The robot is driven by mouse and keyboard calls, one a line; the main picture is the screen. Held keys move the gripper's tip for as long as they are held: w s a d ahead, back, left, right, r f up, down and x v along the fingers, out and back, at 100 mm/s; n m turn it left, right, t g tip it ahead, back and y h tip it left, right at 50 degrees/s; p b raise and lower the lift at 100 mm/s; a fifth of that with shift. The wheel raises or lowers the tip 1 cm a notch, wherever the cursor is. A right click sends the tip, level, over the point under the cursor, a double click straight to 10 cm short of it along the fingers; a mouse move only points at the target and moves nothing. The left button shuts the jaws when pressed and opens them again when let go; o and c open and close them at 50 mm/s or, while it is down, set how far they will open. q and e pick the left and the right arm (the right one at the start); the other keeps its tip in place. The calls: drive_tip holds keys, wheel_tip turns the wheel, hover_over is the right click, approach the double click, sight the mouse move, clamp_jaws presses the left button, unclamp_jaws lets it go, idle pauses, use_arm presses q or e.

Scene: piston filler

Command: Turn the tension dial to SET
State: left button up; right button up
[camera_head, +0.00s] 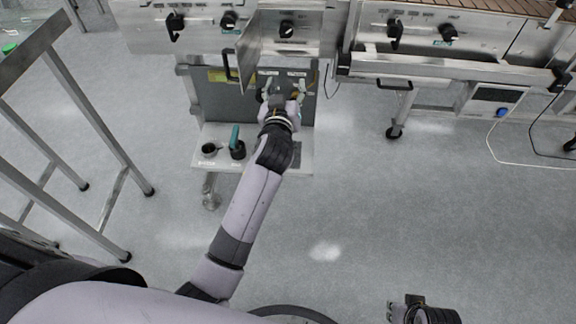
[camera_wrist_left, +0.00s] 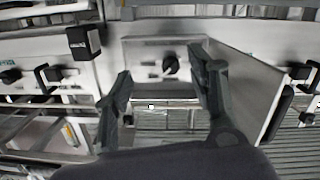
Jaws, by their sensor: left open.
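A black dial (camera_head: 287,28) sits on a metal panel with an open door (camera_head: 246,55) on its left in the head view. In the left wrist view a black dial (camera_wrist_left: 170,64) is on a pale panel, between my fingertips in the picture. Its labels are too small to read, so its setting cannot be told. My left gripper (camera_head: 283,88) is open and empty, below the panel in the head view; its spread fingers (camera_wrist_left: 161,78) are apart from the dial. My right gripper (camera_head: 405,303) is at the bottom edge, partly cut off, far from the panel.
Other black knobs (camera_head: 228,20) (camera_head: 448,32) are on the neighbouring panels. A low shelf (camera_head: 270,160) holds a black cup (camera_head: 208,149) and a teal-handled item (camera_head: 236,140). A metal frame table (camera_head: 60,70) stands left. The floor at centre right is clear.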

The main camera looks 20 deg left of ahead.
use_arm(q)
drive_tip(key=s+d+f+m+g+h+p, duration=0.1)
drive_tip(key=s+f+m+g+p, duration=0.1)
drive_tip(key=f, duration=0.8)
drive_tip(key=s+d+f+m+g+h+p, duration=0.2)
drive_tip(key=s+f+p, duration=0.3)
drive_tip(key=f, duration=0.5)
drive_tip(key=shift+s+f+g, duration=0.4)
drive_tip(key=shift+s+g, duration=0.1)
drive_tip(key=shift+g, duration=0.1)
